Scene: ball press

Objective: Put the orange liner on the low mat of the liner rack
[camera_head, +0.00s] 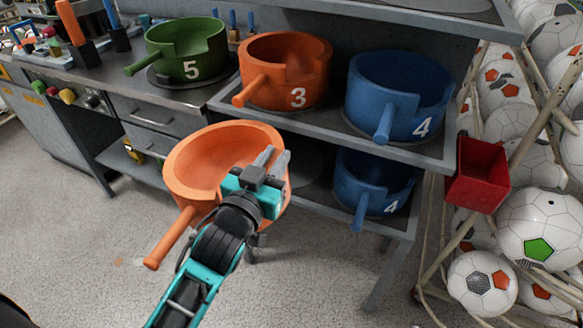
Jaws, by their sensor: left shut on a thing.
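The orange liner (195,165) is a round pot with a side handle, in the middle of the head view. My left gripper (274,160) is shut on its right wall and holds it in the air in front of the rack. The gripper hides part of that wall. The liner rack (437,158) stands behind it, with an upper and a lower shelf. The low mat (303,163) is a dark round pad on the lower shelf, partly hidden behind the held liner and gripper. It shows bare where visible. My right gripper is not in view.
An orange liner marked 3 (288,75) and a blue one marked 4 (400,95) sit on the upper shelf. Another blue liner (372,185) sits low right of the mat. A green liner (187,50) stands on the workbench. A red bin (478,175) and footballs (540,225) are right.

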